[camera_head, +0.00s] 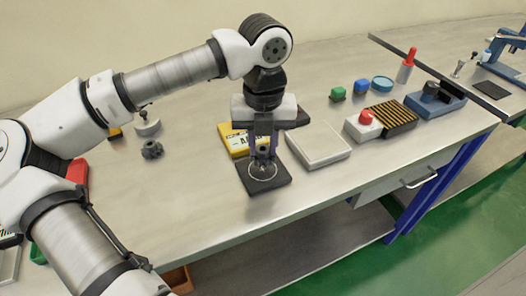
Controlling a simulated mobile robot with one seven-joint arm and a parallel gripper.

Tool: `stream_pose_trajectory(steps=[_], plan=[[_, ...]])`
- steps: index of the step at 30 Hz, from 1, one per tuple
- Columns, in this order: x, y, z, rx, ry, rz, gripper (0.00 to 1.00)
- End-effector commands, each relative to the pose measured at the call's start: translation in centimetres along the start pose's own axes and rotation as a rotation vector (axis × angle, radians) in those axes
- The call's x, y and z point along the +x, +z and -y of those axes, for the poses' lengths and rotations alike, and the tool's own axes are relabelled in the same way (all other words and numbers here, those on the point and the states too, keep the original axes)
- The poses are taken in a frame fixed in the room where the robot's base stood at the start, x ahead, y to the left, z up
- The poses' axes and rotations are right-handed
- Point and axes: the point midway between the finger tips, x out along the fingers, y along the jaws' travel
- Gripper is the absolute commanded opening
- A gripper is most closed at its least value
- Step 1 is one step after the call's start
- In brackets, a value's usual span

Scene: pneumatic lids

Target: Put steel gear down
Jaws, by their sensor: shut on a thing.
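My gripper (263,148) points straight down over a dark square pad (265,187) on the bench. It is shut on a small grey part, taken to be the steel gear (263,153), which is partly hidden between the fingers. The part is at or just above the pad; I cannot tell whether it touches. A pale ring (263,172) shows on the pad below it. A dark grey gear-like part (152,149) lies apart on the bench to the left.
A yellow box (234,141) lies close behind my gripper, and a white tray (318,146) stands to the right. Farther right are a red-topped white block (363,126), a ribbed block (392,117) and a blue device (436,101). The bench front left of the pad is clear.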

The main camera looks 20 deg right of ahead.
Motion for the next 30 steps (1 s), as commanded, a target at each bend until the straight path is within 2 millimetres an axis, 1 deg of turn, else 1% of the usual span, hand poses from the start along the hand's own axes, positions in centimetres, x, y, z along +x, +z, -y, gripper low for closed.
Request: stream_pose_trajectory(steps=[3, 6, 19, 20, 24, 25, 30], plan=[[1.9, 0.0, 0.0, 0.001, -0.002, -0.002, 0.0], [2.9, 0.0, 0.0, 0.001, -0.001, -0.001, 0.0], [3.7, 0.0, 0.0, 0.0, 0.0, 0.001, 0.0], [3.6, 0.0, 0.0, 0.0, 0.0, 0.0, 0.27], [3.5, 0.0, 0.0, 0.0, 0.0, 0.0, 0.45], [3.5, 0.0, 0.0, 0.0, 0.0, 0.0, 0.48], [3.5, 0.0, 0.0, 0.0, 0.0, 0.0, 0.48]])
